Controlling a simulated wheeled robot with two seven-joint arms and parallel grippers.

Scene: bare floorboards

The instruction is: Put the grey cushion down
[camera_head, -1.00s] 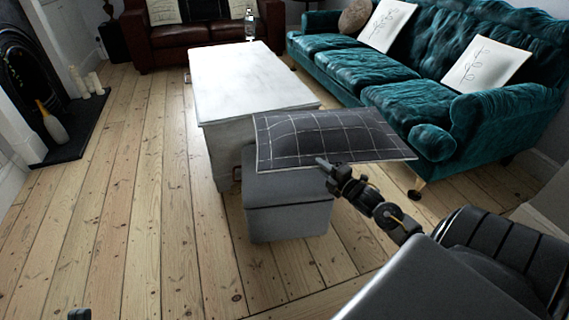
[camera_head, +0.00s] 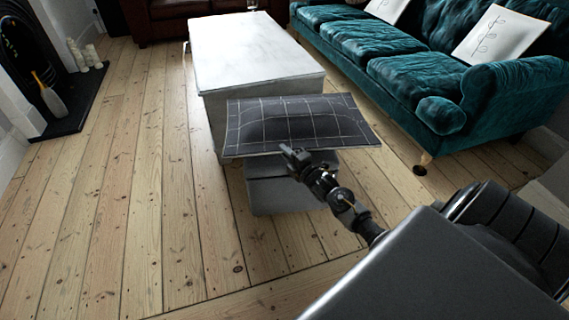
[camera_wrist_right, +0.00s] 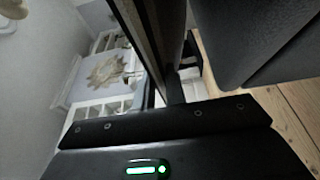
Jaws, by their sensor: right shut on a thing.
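The grey cushion (camera_head: 295,123) is dark, flat and square with thin white grid lines. In the head view it is roughly level above a grey box-like stool (camera_head: 283,192), hiding most of the stool's top. Whether it touches the stool I cannot tell. My right gripper (camera_head: 292,154) is shut on the cushion's near edge, its arm coming in from the lower right. The right wrist view shows dark surfaces close to the jaws, hard to tell apart. My left gripper is not in view.
A white coffee table (camera_head: 250,58) stands right behind the stool. A teal sofa (camera_head: 395,70) with pale cushions is on the right. A fireplace hearth (camera_head: 75,118) with a vase and candles is at the left. The floorboards (camera_head: 140,200) between are clear.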

